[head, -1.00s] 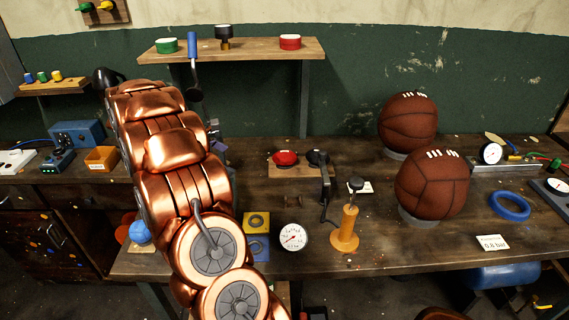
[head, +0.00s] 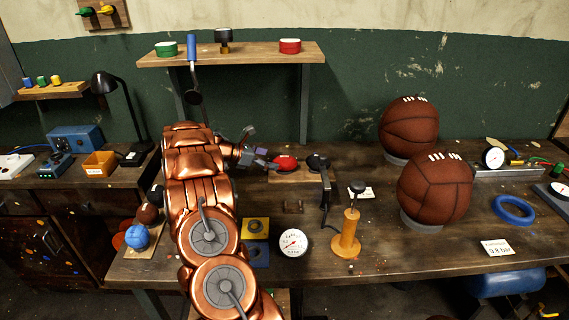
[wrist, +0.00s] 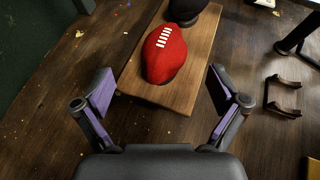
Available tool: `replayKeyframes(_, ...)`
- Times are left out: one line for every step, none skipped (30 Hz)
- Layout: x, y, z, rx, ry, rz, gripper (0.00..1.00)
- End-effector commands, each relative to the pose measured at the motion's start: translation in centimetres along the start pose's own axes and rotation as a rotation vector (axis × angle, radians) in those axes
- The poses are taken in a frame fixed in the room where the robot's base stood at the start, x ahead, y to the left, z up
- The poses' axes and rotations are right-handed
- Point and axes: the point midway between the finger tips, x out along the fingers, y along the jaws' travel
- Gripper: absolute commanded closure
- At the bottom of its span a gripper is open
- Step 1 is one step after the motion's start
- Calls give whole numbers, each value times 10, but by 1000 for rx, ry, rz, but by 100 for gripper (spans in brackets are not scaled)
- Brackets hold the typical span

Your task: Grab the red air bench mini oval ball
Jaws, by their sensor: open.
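The red mini oval ball (head: 286,163) lies on a small wooden board (head: 301,176) on the workbench. In the wrist view the red ball (wrist: 165,54) has white laces on top and rests on the board (wrist: 202,62), ahead of my gripper. My gripper (head: 262,159) is just left of the ball in the head view. In the wrist view my gripper (wrist: 162,100) is open and empty, its two purple-padded fingers spread wide, with the ball beyond and between their lines. The fingers look apart from the ball.
A black ball (wrist: 187,10) sits behind the red one on the same board. A black pump-like tool (head: 326,183) stands close to the board's right end. A small brown bracket (wrist: 284,93) lies right of my gripper. A shelf (head: 235,52) hangs above.

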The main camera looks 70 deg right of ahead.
Motion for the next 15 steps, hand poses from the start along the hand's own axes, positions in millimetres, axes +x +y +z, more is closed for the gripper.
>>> replayKeyframes(4, -1, 1, -1, 1, -2, 3)
replayKeyframes(6, -2, 2, -1, 1, -3, 3)
replayKeyframes(11, -3, 3, -1, 0, -3, 3)
replayKeyframes(15, -4, 3, -1, 1, -4, 3)
replayKeyframes(19, -5, 4, -1, 1, -4, 3)
replayKeyframes(24, -6, 4, -2, 1, -2, 3)
replayKeyframes(28, -6, 5, -2, 2, -1, 3)
replayKeyframes(33, -7, 4, -1, 3, -1, 3)
replayKeyframes(38, -6, 4, 0, 2, -1, 3)
replayKeyframes(41, -6, 4, 1, 2, 0, 3)
replayKeyframes(44, -6, 4, 1, 2, 0, 3)
replayKeyframes(47, -6, 3, 2, 2, 0, 3)
replayKeyframes(48, -6, 3, 2, 2, 0, 3)
replayKeyframes(50, -6, 3, 2, 2, 0, 3)
replayKeyframes(50, -6, 3, 2, 2, 1, 3)
